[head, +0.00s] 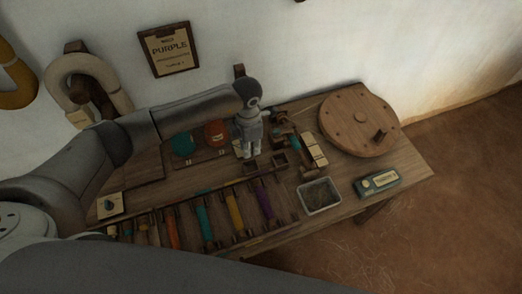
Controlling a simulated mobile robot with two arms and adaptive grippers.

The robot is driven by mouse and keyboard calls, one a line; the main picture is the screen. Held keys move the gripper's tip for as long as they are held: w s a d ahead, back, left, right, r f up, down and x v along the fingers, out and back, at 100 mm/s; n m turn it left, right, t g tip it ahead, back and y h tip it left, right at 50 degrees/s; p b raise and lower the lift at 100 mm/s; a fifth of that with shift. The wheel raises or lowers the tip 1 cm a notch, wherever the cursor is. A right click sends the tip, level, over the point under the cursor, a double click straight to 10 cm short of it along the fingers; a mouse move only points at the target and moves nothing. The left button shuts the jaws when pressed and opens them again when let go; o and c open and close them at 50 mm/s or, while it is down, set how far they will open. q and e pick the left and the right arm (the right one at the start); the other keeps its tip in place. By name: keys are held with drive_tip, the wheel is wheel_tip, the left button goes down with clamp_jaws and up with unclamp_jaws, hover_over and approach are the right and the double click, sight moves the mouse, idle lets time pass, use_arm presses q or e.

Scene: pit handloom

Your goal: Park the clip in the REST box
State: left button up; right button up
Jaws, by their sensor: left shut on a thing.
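My left gripper (244,154) reaches down over the middle of the wooden bench, just behind two small dark open boxes. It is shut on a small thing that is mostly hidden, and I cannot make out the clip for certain. One small box (252,168) is just in front of the fingers, and another small box (279,159) is to the right. Any REST lettering on them is too small to read. My right gripper is not in view.
A rack of colored spools (205,220) runs along the front. A round wooden disc (352,118), a grey tray (319,196) and a teal box (378,183) stand right. A PURPLE sign (168,50) hangs behind.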

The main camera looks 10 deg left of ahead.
use_arm(q)
drive_tip(key=shift+a+f, duration=0.15)
drive_tip(key=shift+a, duration=0.05)
drive_tip(key=shift+w+f+b, duration=0.1)
drive_tip(key=shift+f+b, duration=0.2)
drive_tip(key=shift+f, duration=0.1)
drive_tip(key=shift+d+f+b, duration=0.1)
drive_tip(key=shift+f+b, duration=0.35)
drive_tip(key=shift+f, duration=0.2)
drive_tip(key=shift+f+b, duration=0.6)
drive_tip(key=shift+f, duration=0.25)
wheel_tip(320, 180, down, 3)
drive_tip(key=b, duration=0.2)
drive_tip(key=shift+f+b, duration=0.2)
drive_tip(key=shift+b, duration=0.2)
drive_tip(key=shift+f+b, duration=0.55)
drive_tip(key=shift+f, duration=0.1)
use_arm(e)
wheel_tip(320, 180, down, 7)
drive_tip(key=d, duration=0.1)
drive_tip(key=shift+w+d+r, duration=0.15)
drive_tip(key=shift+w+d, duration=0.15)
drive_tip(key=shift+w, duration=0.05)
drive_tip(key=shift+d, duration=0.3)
